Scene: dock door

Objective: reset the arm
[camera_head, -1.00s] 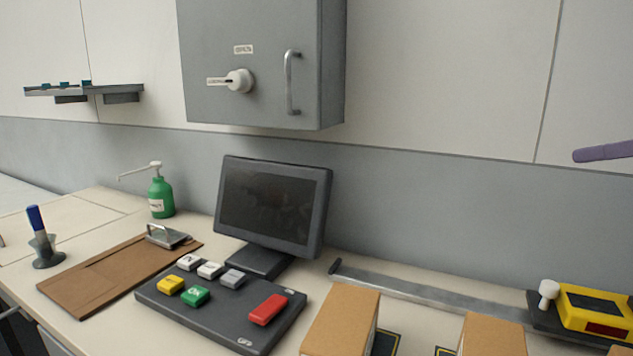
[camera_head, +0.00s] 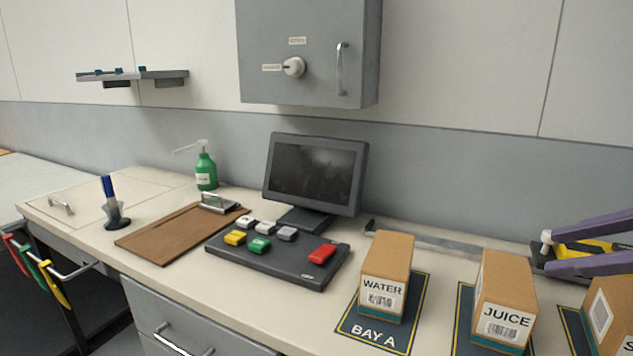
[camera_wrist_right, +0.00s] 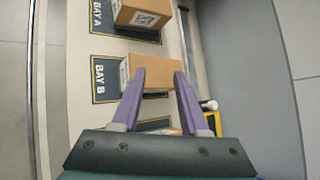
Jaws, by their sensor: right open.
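My right gripper (camera_head: 590,246) comes in at the right edge of the head view, with purple fingers in front of a yellow device (camera_head: 585,247). In the right wrist view the gripper (camera_wrist_right: 160,78) is open, its two fingers apart with nothing held between them. Beyond the fingertips is a cardboard box (camera_wrist_right: 150,73) on the Bay B mat (camera_wrist_right: 103,72). I cannot tell from this view how far the fingers are from the box. My left gripper is not in view.
A WATER box (camera_head: 386,270) stands on the Bay A mat (camera_head: 372,338), a JUICE box (camera_head: 504,295) beside it. A third box (camera_head: 612,310) is cut off at the right edge. A keypad (camera_head: 275,262), monitor (camera_head: 315,175) and clipboard (camera_head: 170,236) are on the counter; a grey cabinet (camera_head: 310,40) hangs above.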

